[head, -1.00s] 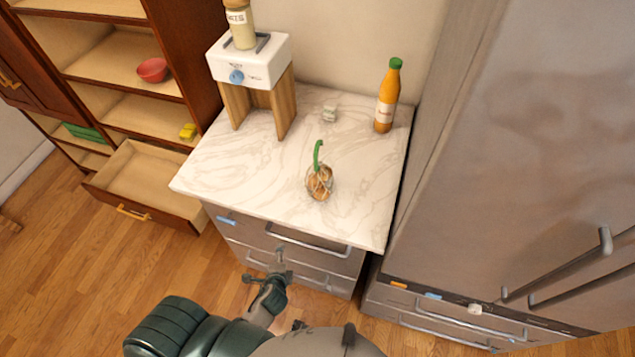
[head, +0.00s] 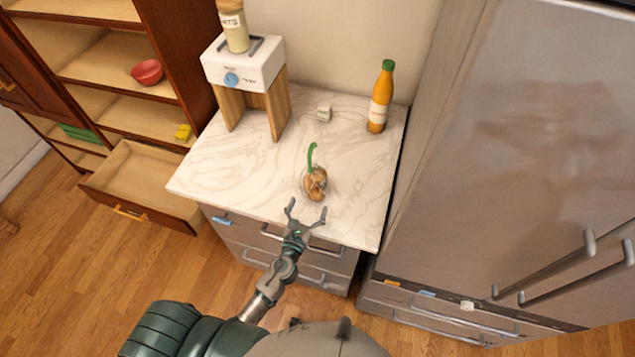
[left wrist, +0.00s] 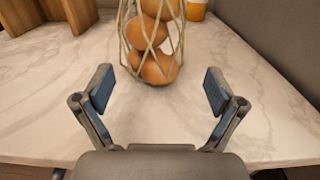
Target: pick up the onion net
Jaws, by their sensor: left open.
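The onion net (head: 315,184) stands near the front edge of the marble counter, with a green strip rising from its top. In the left wrist view the net (left wrist: 152,62) shows brown onions inside pale mesh, straight ahead of the fingers; its top is cut off. My left gripper (head: 306,214) is open and empty at the counter's front edge, just short of the net. In the left wrist view its two fingers (left wrist: 158,92) are spread wide, with the net beyond and between them. My right gripper is not in view.
The counter (head: 235,170) is bare around the net. A tall metal fridge (head: 520,150) borders the right; an open drawer (head: 140,190) lies left.

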